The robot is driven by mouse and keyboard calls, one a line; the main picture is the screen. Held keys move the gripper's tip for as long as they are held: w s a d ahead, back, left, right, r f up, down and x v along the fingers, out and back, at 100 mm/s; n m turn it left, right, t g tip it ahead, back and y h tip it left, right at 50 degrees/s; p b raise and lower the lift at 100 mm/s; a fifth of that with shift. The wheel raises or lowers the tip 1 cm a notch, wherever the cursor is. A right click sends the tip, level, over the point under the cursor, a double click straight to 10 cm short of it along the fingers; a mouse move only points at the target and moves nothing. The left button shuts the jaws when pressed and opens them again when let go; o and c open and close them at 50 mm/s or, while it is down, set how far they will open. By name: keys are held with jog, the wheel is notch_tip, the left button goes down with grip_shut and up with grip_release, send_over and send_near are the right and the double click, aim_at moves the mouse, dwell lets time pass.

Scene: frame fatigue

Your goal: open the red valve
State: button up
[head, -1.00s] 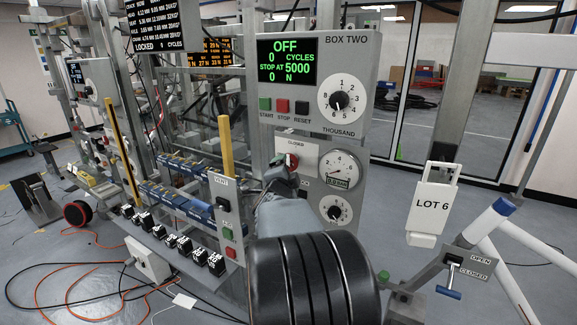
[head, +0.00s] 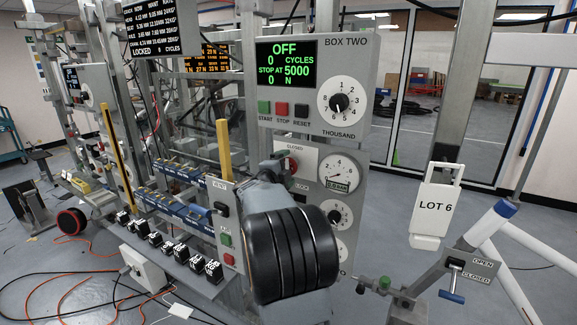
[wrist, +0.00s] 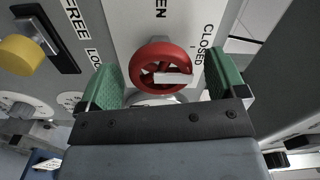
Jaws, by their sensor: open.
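The red valve (wrist: 160,65) is a round red handwheel on a grey panel, with a white bar across its right half. In the wrist view it lies between the two green finger pads of my gripper (wrist: 161,76). The gripper is open, with a gap to the wheel on each side. The panel reads CLOSED at the wheel's upper right, and a cut-off word ending in EN shows above. The white bar points to the right. In the head view a small part of the red valve (head: 292,164) shows below BOX TWO; my arm hides most of the gripper.
A yellow knob (wrist: 22,56) beside the words FREE and LOCK is at the wrist view's left. Dials and the BOX TWO panel (head: 348,60) surround the valve. A LOT 6 tag (head: 436,206) and a blue-handled lever (head: 452,295) stand at the right. Cables lie on the floor.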

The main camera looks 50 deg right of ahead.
jog(key=shift+x, duration=0.8)
jog(key=c, duration=0.9)
